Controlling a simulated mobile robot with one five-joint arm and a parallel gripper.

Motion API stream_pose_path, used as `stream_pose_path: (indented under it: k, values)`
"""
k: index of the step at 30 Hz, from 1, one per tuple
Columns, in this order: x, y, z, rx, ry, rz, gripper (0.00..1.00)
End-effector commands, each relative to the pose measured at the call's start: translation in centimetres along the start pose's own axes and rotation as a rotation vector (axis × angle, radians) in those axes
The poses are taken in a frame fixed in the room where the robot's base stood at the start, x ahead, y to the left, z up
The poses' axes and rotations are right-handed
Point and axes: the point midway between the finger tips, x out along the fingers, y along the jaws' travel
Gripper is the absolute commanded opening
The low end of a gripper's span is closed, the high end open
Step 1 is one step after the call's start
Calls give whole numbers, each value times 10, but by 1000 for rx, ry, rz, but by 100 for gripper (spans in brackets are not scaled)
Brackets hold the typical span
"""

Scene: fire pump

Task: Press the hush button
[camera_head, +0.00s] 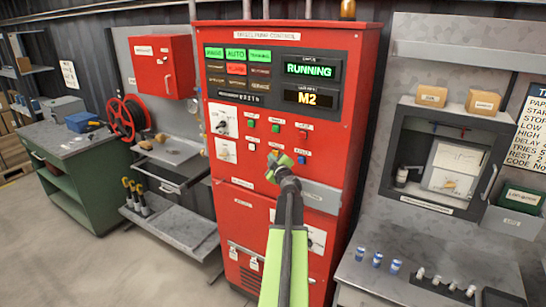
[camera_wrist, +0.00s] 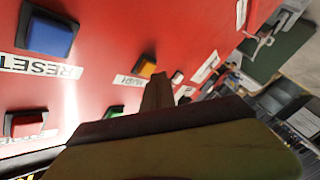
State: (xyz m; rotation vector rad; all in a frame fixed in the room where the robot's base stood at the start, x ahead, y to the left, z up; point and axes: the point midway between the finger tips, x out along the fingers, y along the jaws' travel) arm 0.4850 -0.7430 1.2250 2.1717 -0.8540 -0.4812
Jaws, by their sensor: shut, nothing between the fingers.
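My gripper (camera_wrist: 158,88) is shut and empty. In the wrist view its tip is just below the orange button, close to it; I cannot tell whether it touches the panel. In the head view my gripper (camera_head: 279,158) is in front of the lower button row and hides much of that spot.
A blue button labelled RESET (camera_wrist: 48,35) and a red button (camera_wrist: 27,123) are close by. The red pump cabinet (camera_head: 232,185) shows RUNNING (camera_head: 309,71) and M2 (camera_head: 308,97). A grey bench (camera_head: 350,278) is at right, a green workbench (camera_head: 85,190) at left.

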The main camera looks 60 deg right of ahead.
Motion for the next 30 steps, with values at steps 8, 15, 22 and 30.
stream_pose_path:
  k: [8, 15, 22, 30]
  values:
    - [-3, -3, -3, 0, 1, -1, 0]
    - [-8, -6, -6, 0, 1, -1, 0]
    - [-25, -18, -18, -1, 1, -1, 0]
    - [-39, -29, -29, -1, 1, -1, 0]
